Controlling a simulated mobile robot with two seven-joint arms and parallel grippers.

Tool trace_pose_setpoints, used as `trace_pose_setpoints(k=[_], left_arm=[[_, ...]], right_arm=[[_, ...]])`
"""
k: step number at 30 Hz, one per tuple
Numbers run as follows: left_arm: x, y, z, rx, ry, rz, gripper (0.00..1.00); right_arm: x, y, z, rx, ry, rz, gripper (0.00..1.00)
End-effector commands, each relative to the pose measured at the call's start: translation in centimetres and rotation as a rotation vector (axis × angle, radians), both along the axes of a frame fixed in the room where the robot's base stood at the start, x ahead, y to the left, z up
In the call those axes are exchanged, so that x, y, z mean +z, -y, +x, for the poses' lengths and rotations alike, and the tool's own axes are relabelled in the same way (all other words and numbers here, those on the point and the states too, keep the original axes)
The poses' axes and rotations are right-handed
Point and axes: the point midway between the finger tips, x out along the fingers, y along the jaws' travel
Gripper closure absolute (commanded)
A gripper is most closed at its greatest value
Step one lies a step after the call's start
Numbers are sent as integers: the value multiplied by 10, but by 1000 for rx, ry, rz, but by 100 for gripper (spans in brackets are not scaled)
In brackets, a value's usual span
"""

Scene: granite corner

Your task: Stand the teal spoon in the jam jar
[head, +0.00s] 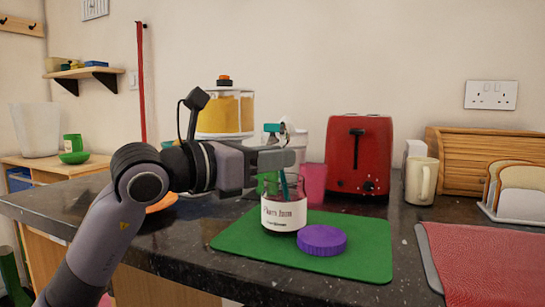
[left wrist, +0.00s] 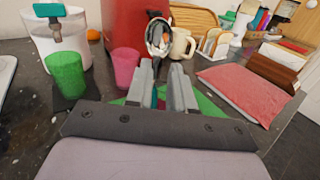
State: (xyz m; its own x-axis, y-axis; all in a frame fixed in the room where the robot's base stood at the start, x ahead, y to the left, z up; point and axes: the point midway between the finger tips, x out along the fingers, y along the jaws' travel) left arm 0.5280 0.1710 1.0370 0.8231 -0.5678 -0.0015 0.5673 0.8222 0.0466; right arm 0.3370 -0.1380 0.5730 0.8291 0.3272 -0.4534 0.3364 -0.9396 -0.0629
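The jam jar (head: 283,214), with a white label, stands upright and open on the green mat (head: 360,238). My left gripper (head: 280,159) is just above the jar, its fingers close together around the teal spoon (head: 285,186). The spoon's teal handle points down and its lower end is inside the jar; what appears to be its shiny bowl is above my fingers. In the left wrist view a narrow gap with teal in it lies between the fingers (left wrist: 163,66), and the shiny bowl (left wrist: 158,36) is beyond them. The handle's tip is hidden. My right gripper is not in view.
A purple lid (head: 321,240) lies right of the jar. The red toaster (head: 359,155), a mug (head: 420,181) and a red cloth (head: 487,262) are to the right.

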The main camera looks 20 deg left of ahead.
Motion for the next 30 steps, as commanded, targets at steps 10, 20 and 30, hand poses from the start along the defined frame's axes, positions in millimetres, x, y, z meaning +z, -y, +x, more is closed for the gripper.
trace_pose_setpoints(k=[10, 20, 30], left_arm=[[0, -1, -1, 1, 0, 0, 66], [-1, -27, -37, 3, 1, 3, 66], [0, -41, -59, 0, -1, -1, 66]], right_arm=[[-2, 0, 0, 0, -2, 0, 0], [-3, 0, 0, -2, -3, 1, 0], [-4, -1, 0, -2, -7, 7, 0]])
